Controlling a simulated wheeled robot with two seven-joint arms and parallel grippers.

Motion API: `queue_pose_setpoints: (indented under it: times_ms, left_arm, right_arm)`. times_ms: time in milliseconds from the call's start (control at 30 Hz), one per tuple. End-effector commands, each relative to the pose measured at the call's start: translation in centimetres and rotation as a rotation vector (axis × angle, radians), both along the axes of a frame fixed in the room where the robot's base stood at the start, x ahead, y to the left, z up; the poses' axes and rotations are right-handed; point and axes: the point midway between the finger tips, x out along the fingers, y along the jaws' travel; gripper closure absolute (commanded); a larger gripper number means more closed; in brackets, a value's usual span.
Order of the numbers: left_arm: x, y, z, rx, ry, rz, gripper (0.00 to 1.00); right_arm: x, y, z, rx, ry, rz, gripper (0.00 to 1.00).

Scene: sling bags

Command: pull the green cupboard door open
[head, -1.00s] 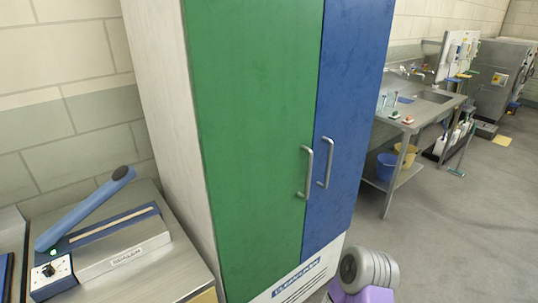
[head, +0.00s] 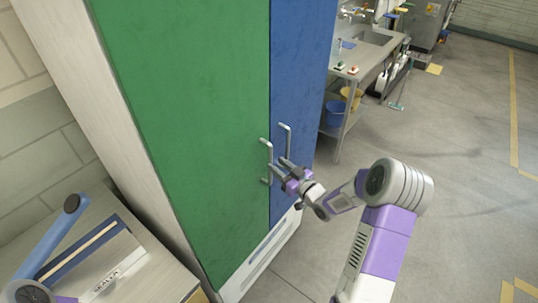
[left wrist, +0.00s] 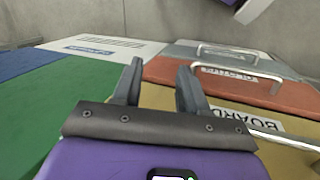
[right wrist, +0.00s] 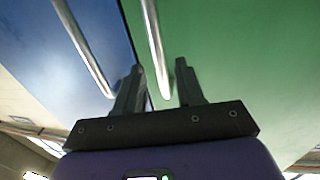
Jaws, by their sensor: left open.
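The green cupboard door (head: 180,120) is shut, flush beside the blue door (head: 297,80). Its upright metal handle (head: 270,158) is at its right edge. My right gripper (head: 284,172) is at the lower part of this handle. In the right wrist view, the green door's handle (right wrist: 154,40) runs down between the open fingers of my right gripper (right wrist: 158,84); no grip on it shows. The blue door's handle (right wrist: 85,50) is outside the fingers, to the left. My left gripper (left wrist: 158,82) is open and empty in the left wrist view.
A sink table (head: 365,60) stands behind the cupboard. The floor (head: 450,180) on the right is clear.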

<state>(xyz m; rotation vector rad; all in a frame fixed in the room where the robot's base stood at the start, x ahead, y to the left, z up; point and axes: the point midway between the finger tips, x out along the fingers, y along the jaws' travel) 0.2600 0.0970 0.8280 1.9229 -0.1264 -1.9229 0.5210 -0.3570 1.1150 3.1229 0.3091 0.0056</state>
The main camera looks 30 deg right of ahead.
Motion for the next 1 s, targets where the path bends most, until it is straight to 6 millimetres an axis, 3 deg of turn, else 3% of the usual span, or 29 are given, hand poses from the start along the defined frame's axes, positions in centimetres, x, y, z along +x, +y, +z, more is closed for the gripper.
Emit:
queue_pose_setpoints:
  times_ms: [100, 300, 633, 900, 1000]
  left_arm:
    - [0.0, 0.0, 0.3, 0.000, 0.000, 0.000, 0.57]
    - [0.0, 0.0, 0.6, 0.000, 0.000, 0.000, 0.57]
    - [0.0, 0.0, 0.6, 0.000, -0.001, 0.000, 0.57]
    - [0.0, 0.0, 0.6, 0.000, -0.001, 0.000, 0.57]
    - [0.0, 0.0, 0.6, 0.000, -0.001, 0.000, 0.57]
  right_arm:
    - [2.0, 0.5, 0.0, 0.001, 0.000, 0.002, 0.62]
    - [4.2, 0.9, 0.0, 0.000, 0.002, 0.000, 0.62]
    - [4.6, 1.0, -0.1, 0.001, 0.003, -0.001, 0.62]
    - [4.6, 1.0, -0.1, 0.001, 0.003, -0.001, 1.00]
    - [4.6, 1.0, -0.1, 0.001, 0.003, -0.001, 1.00]
